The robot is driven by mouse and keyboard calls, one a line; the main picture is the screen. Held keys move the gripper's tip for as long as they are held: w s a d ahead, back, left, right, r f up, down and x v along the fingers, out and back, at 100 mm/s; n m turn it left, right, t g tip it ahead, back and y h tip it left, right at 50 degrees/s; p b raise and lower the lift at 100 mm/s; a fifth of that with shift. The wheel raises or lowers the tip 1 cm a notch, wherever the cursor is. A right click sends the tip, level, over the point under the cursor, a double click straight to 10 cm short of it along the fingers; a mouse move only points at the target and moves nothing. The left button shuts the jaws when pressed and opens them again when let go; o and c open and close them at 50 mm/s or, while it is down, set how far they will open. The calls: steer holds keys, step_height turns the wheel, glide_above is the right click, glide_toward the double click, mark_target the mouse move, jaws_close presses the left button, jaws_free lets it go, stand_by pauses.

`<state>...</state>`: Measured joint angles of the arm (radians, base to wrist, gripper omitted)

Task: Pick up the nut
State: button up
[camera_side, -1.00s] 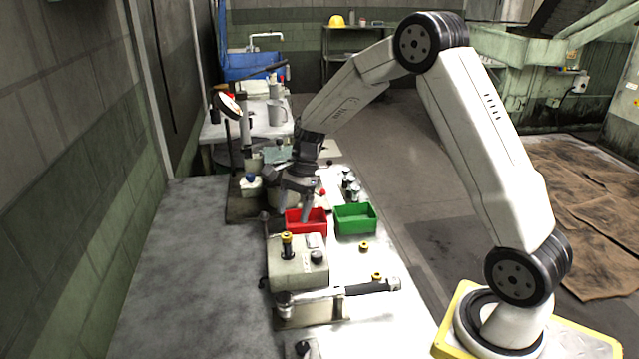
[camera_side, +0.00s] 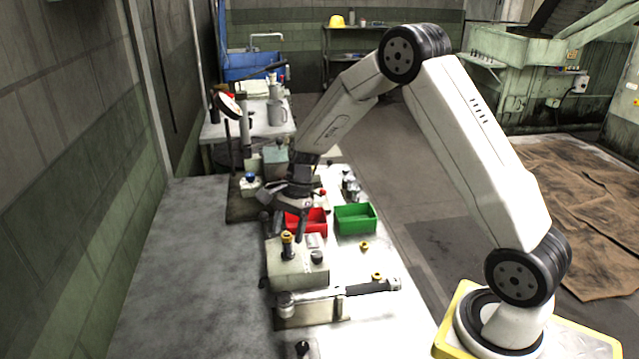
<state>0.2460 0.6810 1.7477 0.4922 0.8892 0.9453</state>
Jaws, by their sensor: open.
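A brass-coloured nut (camera_side: 287,237) sits on top of an upright post on the grey block fixture. Two similar brass nuts lie loose on the light bench top, one (camera_side: 364,246) in front of the green bin and one (camera_side: 376,277) behind the wrench. My gripper (camera_side: 290,230) is open and empty and points down. It is close to the nut on the post, its fingers showing just above and around it in the picture. From this side I cannot tell whether the fingers touch that nut.
A red bin (camera_side: 319,219) is just behind my gripper, partly hidden by it. A green bin (camera_side: 355,218) stands to its right. A long wrench (camera_side: 330,293) lies across a holder in front of the grey block (camera_side: 285,268). The grey table surface at left is clear.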

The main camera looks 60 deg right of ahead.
jaws_close()
steer(key=shift+r, duration=0.1)
steer(key=shift+r, duration=0.8)
steer(key=s+a+r, duration=0.1)
steer(key=s+r, duration=1)
steer(key=s, duration=0.3)
steer(key=shift+r, duration=0.1)
steer(key=shift+w, duration=0.15)
